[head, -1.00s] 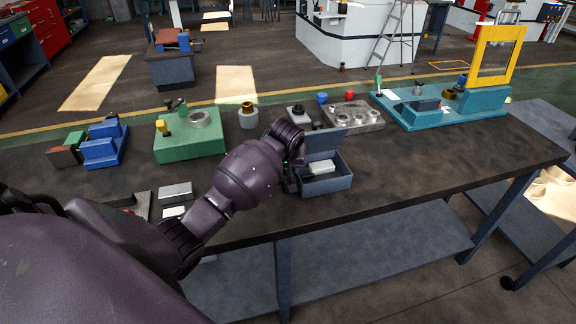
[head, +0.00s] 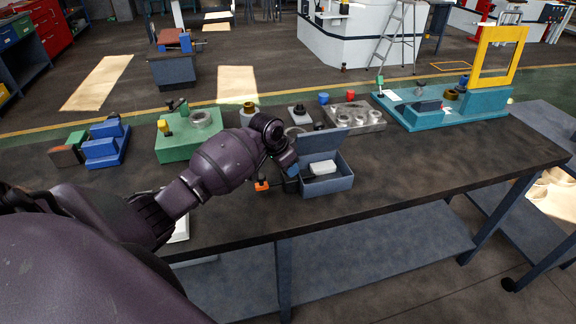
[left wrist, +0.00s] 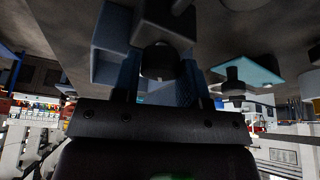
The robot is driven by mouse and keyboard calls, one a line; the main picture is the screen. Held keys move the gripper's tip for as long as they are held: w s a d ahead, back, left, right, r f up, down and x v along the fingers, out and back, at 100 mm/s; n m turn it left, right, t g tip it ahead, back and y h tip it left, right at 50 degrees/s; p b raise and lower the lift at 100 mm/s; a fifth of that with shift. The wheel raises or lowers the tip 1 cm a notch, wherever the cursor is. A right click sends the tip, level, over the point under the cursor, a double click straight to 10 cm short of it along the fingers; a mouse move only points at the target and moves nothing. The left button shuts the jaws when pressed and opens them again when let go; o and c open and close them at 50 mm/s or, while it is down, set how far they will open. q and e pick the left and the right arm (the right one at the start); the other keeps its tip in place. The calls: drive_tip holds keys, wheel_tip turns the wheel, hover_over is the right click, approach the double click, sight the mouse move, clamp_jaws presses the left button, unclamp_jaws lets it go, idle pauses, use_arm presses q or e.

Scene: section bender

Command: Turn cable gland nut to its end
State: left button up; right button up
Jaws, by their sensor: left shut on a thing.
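A grey-blue box (head: 328,184) with its lid open stands near the front edge of the workbench, with a white block (head: 322,168) inside. My left gripper (head: 289,171) is low at the box's left side. In the left wrist view a dark round nut (left wrist: 160,60) sits between my two fingers (left wrist: 160,85), which are shut on it. The box's wall (left wrist: 110,35) shows just beside it. In the head view the nut is mostly hidden by my gripper. My right gripper is not in view.
A small orange piece (head: 262,185) shows beside my gripper. A green fixture (head: 188,145) and blue block (head: 106,148) stand to the left. A grey plate with rings (head: 355,119) and teal fixture (head: 440,112) stand behind and right. The bench right of the box is clear.

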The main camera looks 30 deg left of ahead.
use_arm(q)
drive_tip(key=m+h, duration=0.1)
drive_tip(key=m, duration=0.2)
drive_tip(key=shift+w+a+m+g, duration=0.1)
drive_tip(key=shift+a+m+g, duration=0.05)
drive_tip(key=shift+m+g, duration=0.2)
drive_tip(key=shift+m+g+h, duration=0.4)
drive_tip(key=shift+m+g, duration=0.15)
drive_tip(key=shift+m, duration=1)
drive_tip(key=o, duration=0.9)
drive_tip(key=b+v, duration=0.1)
drive_tip(key=v, duration=0.9)
drive_tip(key=shift+a+r, duration=0.2)
drive_tip(key=shift+r, duration=0.15)
